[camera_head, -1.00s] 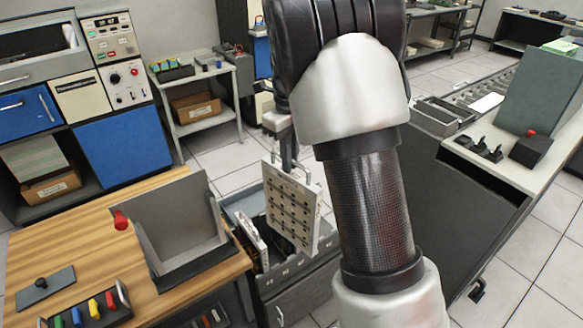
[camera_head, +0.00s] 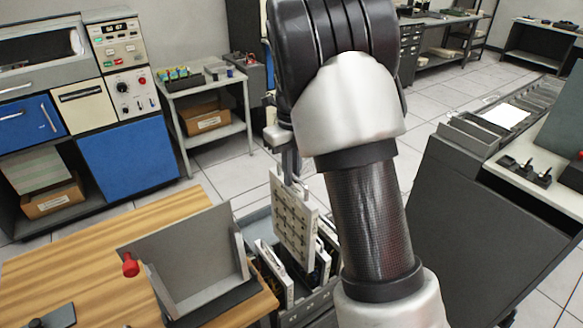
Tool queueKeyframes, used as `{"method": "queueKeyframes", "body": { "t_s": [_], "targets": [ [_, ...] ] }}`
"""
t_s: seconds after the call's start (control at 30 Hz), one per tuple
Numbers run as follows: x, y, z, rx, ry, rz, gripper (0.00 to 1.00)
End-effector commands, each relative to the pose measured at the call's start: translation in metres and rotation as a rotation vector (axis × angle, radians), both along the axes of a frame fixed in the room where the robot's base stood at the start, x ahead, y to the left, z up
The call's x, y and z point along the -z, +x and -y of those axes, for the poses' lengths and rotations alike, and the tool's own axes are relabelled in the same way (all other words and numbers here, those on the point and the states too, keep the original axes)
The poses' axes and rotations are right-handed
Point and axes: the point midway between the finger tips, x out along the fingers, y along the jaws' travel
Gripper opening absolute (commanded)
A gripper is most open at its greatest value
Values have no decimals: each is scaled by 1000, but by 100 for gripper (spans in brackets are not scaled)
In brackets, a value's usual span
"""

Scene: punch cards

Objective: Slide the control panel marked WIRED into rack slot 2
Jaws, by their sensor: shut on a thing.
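My gripper (camera_head: 287,165) is shut on the top of a white control panel (camera_head: 294,222) with rows of dark holes or sockets. The panel hangs upright over the grey rack (camera_head: 258,222). Its lower edge overlaps the rack opening in this view, and I cannot tell whether it is inside a slot. Another panel (camera_head: 274,272) stands in the rack to its left, and a further panel (camera_head: 322,262) shows to its right. I cannot read a WIRED mark or any slot numbers. My arm hides the right part of the rack.
A wooden table (camera_head: 80,255) at left bears a grey angled stand (camera_head: 185,250) with a red knob (camera_head: 130,265), close beside the rack. A dark grey cabinet (camera_head: 480,235) stands at right. Open tiled floor lies behind the rack.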

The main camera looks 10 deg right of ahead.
Motion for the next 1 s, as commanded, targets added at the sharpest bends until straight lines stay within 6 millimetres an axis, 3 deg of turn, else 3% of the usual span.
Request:
{"method": "queueKeyframes", "body": {
  "t_s": [0.37,0.73,1.0],
  "targets": [
    [22,1,1,1,0,7,0],
    [58,1,1,1,0,7,0],
    [64,2,1,1,0,8,0]
  ]
}}
